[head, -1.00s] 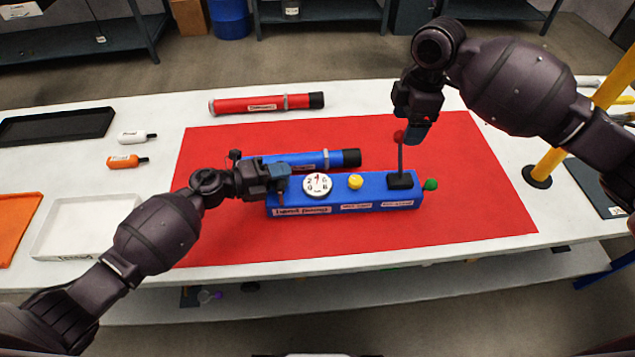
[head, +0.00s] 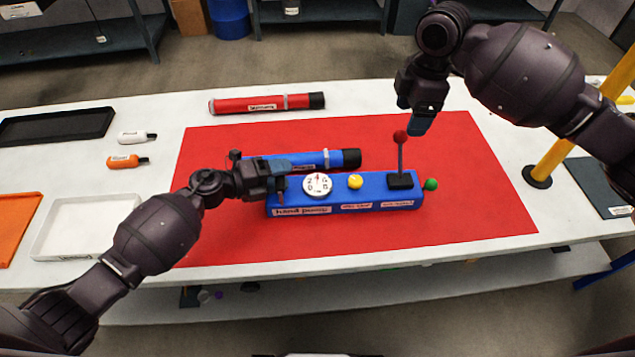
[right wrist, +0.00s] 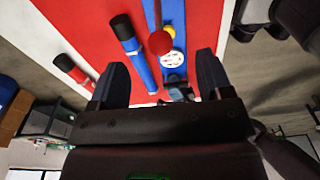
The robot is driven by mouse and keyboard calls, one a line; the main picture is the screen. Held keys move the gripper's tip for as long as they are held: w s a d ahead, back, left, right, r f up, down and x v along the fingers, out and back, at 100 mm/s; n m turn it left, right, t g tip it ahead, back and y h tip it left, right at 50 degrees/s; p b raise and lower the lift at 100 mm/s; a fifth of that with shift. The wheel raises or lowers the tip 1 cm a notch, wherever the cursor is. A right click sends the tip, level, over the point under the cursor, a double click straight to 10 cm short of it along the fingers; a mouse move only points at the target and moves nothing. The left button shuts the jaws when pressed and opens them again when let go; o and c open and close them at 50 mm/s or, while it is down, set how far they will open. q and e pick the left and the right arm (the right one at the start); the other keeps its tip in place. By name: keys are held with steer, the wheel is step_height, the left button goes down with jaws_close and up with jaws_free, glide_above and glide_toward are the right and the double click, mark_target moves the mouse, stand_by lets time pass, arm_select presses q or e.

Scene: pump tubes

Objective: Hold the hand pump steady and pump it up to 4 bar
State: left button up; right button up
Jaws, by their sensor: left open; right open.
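The blue hand pump (head: 337,208) lies on the red mat (head: 470,200). On it are a white round gauge (head: 317,184), a yellow knob (head: 355,181) and an upright lever with a red ball (head: 400,136); a green knob (head: 431,184) sits at its right end. The gauge reading is too small to tell. My left gripper (head: 279,180) is open at the pump's left end; whether it touches is unclear. My right gripper (head: 417,118) is open and empty, above and right of the red ball. The right wrist view shows the red ball (right wrist: 159,43) between and beyond the open fingers (right wrist: 157,85).
A blue tube (head: 310,160) with a black cap lies behind the pump. A yellow post (head: 548,165) rises at the right. The mat's right part is clear.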

arm_select(q)
steer(key=v, duration=1.2)
steer(key=shift+a, duration=0.15)
arm_select(e)
steer(key=shift+a, duration=0.1)
